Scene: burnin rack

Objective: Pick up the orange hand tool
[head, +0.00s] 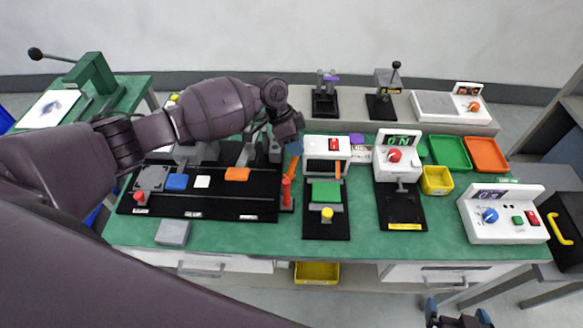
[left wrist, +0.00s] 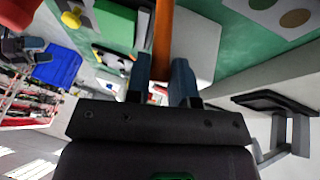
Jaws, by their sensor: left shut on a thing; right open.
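The orange hand tool (head: 291,167) is a slim orange bar, seen in the head view just below my left gripper (head: 295,147). In the left wrist view the tool (left wrist: 162,42) runs between the two fingers of my left gripper (left wrist: 161,82), which is shut on it. The tool stands tilted beside a red knob; whether its lower end touches the bench is unclear. My right gripper (head: 458,316) shows at the bottom right edge, open and empty, in front of the bench and far from the tool.
A black fixture board (head: 240,208) lies left of the tool, with a red knob (head: 286,190) close by. Green (head: 450,153) and orange (head: 487,154) trays are further right. Green bench shows bare at the front (head: 260,237).

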